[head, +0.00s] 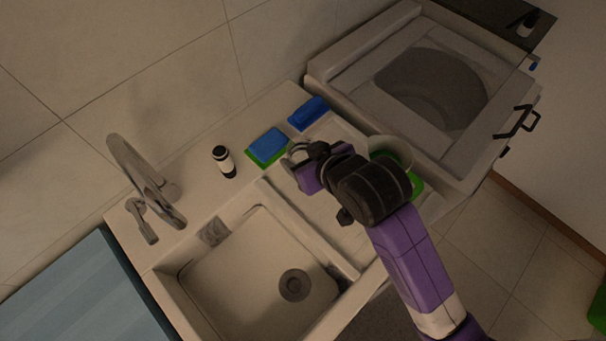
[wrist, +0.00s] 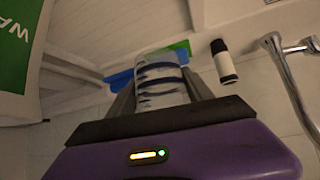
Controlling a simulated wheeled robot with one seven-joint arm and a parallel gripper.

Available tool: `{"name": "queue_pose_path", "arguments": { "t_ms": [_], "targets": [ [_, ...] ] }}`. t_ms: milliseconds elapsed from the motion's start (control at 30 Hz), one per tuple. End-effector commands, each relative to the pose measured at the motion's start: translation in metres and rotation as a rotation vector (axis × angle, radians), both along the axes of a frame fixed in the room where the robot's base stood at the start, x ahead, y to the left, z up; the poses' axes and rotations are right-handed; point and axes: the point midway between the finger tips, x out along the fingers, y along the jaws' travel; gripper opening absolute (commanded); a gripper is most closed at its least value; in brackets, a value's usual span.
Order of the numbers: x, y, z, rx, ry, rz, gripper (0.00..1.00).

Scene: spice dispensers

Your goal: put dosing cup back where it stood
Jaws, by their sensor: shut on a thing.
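My gripper (wrist: 160,86) is shut on the dosing cup (wrist: 160,75), a clear cup with dark blue bands, held between the two fingers in the wrist view. In the head view my gripper (head: 297,160) is over the counter between the sponge and my arm. A pale rim of the cup (head: 298,150) shows there, mostly hidden by my gripper. I cannot tell whether the cup touches the counter.
A blue and green sponge (head: 267,146), a blue item (head: 308,112) and a black-capped white bottle (head: 223,161) stand near the wall. The sink (head: 240,270) and tap (head: 145,180) are left. A green package (wrist: 18,45) is close by; a washing machine (head: 335,70) is right.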

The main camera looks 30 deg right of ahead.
Motion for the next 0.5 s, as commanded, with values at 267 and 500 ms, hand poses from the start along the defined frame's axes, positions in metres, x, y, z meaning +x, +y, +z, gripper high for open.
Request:
{"name": "queue_pose_path", "arguments": {
  "t_ms": [267,500],
  "targets": [
    [0.0,0.0,-0.047,-0.001,0.001,0.001,0.0],
    [-0.001,0.0,-0.071,-0.001,0.003,0.001,0.0]
  ]
}}
